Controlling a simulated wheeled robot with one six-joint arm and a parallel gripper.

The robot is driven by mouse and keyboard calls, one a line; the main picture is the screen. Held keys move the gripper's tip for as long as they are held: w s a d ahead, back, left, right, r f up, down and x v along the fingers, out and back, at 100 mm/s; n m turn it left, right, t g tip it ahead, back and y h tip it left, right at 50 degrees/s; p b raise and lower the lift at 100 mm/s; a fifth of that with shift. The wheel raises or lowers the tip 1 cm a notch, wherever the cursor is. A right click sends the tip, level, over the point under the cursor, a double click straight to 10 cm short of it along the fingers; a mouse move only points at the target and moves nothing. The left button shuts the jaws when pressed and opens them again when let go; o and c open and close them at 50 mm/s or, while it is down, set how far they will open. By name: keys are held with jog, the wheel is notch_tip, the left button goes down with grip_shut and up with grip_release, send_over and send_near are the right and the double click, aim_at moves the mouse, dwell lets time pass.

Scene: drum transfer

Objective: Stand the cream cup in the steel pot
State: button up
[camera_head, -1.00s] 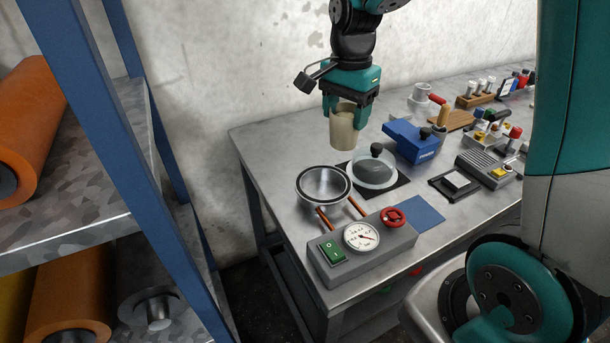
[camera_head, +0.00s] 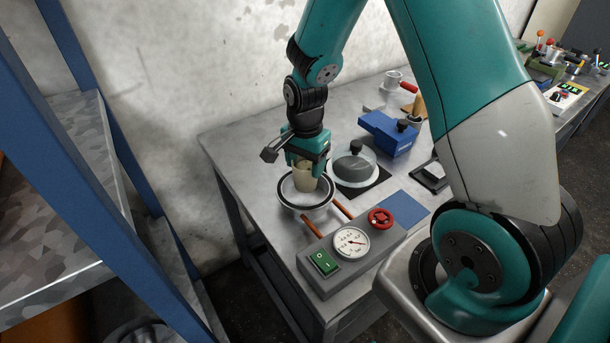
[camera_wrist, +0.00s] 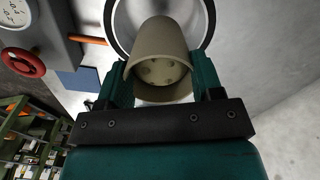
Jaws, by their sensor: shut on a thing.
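My gripper (camera_head: 307,160) is shut on the cream cup (camera_head: 304,180), one finger on each side of its upper part. The cup hangs upright, and its lower part shows inside the rim of the steel pot (camera_head: 283,204). Whether the cup's base touches the pot's floor is not clear. In the wrist view the cup (camera_wrist: 163,42) sits between the two fingers (camera_wrist: 163,82), with the round pot (camera_wrist: 124,25) and its dark rim behind it.
A grey control box with a gauge (camera_head: 351,242), a green switch (camera_head: 324,262) and a red knob (camera_head: 380,217) stands in front of the pot. A glass lid (camera_head: 354,168) lies to its right, with a blue case (camera_head: 390,134) beyond. The bench is clear left of the pot.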

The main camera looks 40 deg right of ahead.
aim_at(306, 179)
jog(key=shift+f, duration=2.4)
jog(key=shift+f, duration=0.15)
jog(key=o, duration=1)
notch_tip(306, 179, up, 12)
jog(key=b, duration=0.2)
jog(key=s+a+r+n+y, duration=0.2)
jog(key=s+a+r+n, duration=0.4)
jog(key=s+a+n, duration=0.2)
jog(key=s+a+r+n+y, duration=0.2)
jog(key=s+a+r+n, duration=0.4)
jog(key=s+a+n, duration=0.3)
jog(key=s+n, duration=0.3)
jog(key=shift+s+r+n, duration=0.25)
jog(key=shift+s+n, duration=0.15)
